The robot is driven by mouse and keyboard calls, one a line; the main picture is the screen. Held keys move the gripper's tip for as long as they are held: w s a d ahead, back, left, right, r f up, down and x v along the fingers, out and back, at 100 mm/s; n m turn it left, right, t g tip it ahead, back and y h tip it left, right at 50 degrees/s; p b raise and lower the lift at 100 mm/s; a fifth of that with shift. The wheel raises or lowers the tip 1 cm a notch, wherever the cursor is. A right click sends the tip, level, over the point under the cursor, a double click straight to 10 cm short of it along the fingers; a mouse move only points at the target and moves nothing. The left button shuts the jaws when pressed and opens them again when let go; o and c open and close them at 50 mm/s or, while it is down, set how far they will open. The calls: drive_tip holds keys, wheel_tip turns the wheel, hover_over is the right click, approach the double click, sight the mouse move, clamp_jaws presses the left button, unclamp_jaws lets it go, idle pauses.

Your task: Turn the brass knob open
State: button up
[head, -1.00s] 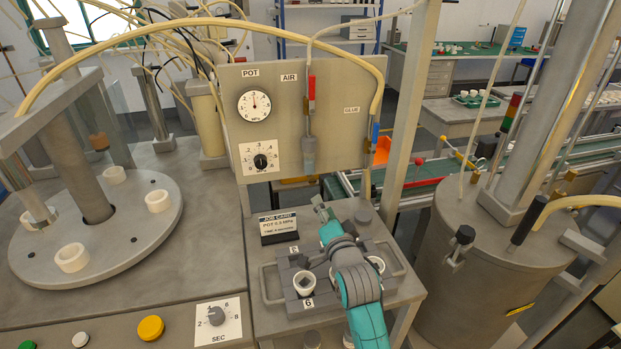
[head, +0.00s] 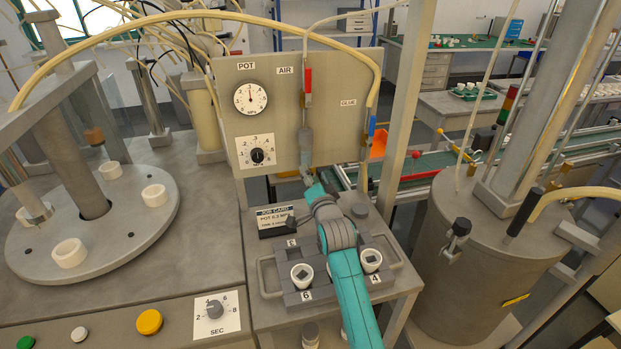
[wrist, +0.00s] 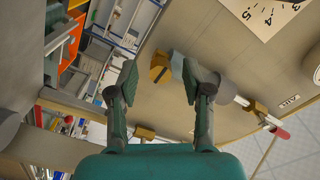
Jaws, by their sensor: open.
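My gripper (head: 307,180) is raised above the cup tray, just in front of the lower edge of the upright panel (head: 285,110). In the wrist view my gripper (wrist: 158,80) has its fingers apart, with nothing gripped. A brass-coloured block (wrist: 159,67) shows beyond the gap between the fingertips, beside a blue-grey part (wrist: 177,63). A second brass-coloured block (wrist: 143,131) and a third one (wrist: 257,107) also show at the panel. I cannot tell which of these is the brass knob, or its turn position. The right finger partly covers the grey fitting.
The AIR line's red valve (head: 308,80) and grey nozzle (head: 305,145) hang on the panel. A blue valve (head: 371,128) hangs at right. Below my arm are the white cups (head: 302,275) (head: 371,260) and a job card (head: 276,221). A large grey tank (head: 480,240) stands at right.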

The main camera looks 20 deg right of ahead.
clamp_jaws()
drive_tip(key=shift+n, duration=9.1)
